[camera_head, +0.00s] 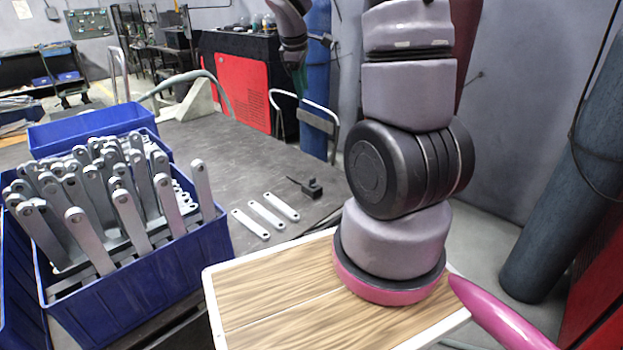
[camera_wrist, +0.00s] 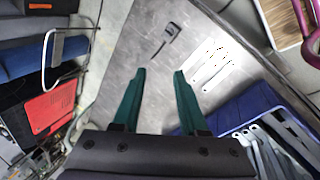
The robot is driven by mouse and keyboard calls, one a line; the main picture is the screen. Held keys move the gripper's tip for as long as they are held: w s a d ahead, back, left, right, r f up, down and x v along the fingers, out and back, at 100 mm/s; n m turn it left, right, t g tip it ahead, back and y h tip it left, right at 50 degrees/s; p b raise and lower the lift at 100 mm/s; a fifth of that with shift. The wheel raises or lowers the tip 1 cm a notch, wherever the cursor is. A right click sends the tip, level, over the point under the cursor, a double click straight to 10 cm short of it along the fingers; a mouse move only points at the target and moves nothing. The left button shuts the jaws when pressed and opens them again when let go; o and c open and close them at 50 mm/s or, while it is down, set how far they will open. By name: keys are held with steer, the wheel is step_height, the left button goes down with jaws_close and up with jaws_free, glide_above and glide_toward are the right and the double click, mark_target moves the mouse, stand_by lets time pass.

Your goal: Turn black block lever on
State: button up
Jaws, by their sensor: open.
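The black block with its lever (camera_head: 309,187) sits on the dark table, right of the flat metal brackets in the head view. Its thin lever sticks out toward the upper left. In the wrist view the black block (camera_wrist: 171,29) lies beyond the fingertips, with the lever pointing down and left. My gripper (camera_wrist: 158,72) has two green fingers spread apart with nothing between them. It is above the table and apart from the block. In the head view my gripper (camera_head: 298,80) is partly seen beyond the table, at the top. I cannot tell the lever's on or off side.
Several flat brackets (camera_head: 266,215) lie beside the block. A blue crate (camera_head: 140,285) full of upright brackets stands at the left, with another blue crate (camera_head: 60,135) behind. A metal hoop rail (camera_head: 305,103) stands past the table's far edge. The table's middle (camera_head: 225,155) is clear.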

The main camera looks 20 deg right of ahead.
steer(key=w+d+f+n+g, duration=0.1)
steer(key=w+f+n, duration=0.2)
steer(key=f, duration=0.3)
steer(key=w+d+f+n, duration=0.1)
steer(key=w+f+n, duration=0.2)
steer(key=f, duration=0.4)
steer(key=n+h, duration=0.1)
steer(key=n, duration=0.5)
glide_toward(312, 179)
steer(key=shift+g, duration=0.3)
steer(key=x, duration=0.9)
steer(key=shift+w, duration=0.3)
jaws_close()
